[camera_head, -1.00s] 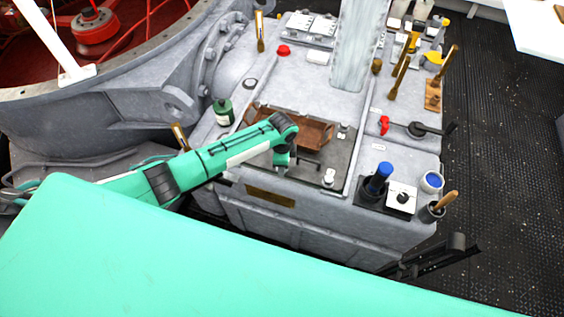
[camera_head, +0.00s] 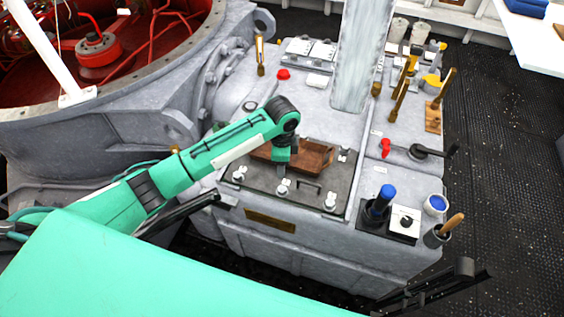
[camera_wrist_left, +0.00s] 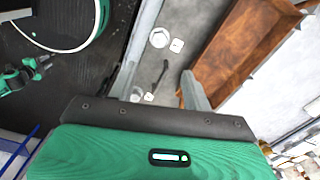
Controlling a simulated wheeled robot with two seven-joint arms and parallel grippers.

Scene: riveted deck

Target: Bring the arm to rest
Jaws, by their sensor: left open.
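My left arm (camera_head: 220,145) is green and black and reaches in from the left over the grey machine housing (camera_head: 300,235). Its wrist bends down at the end, and the left gripper (camera_head: 283,170) hangs in front of a brown wooden tray (camera_head: 318,158). In the left wrist view my gripper (camera_wrist_left: 168,60) has its two grey fingers apart, with nothing held between them. The tray (camera_wrist_left: 240,50) lies just right of the fingers there. I cannot tell the clearance between gripper and tray. My right gripper does not show.
A blue-topped cylinder (camera_head: 382,200), a red-knobbed lever (camera_head: 386,147) and brown-handled tools (camera_head: 400,97) stand right. A pale column (camera_head: 357,55) rises behind. Dark floor (camera_head: 500,170) is clear at right.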

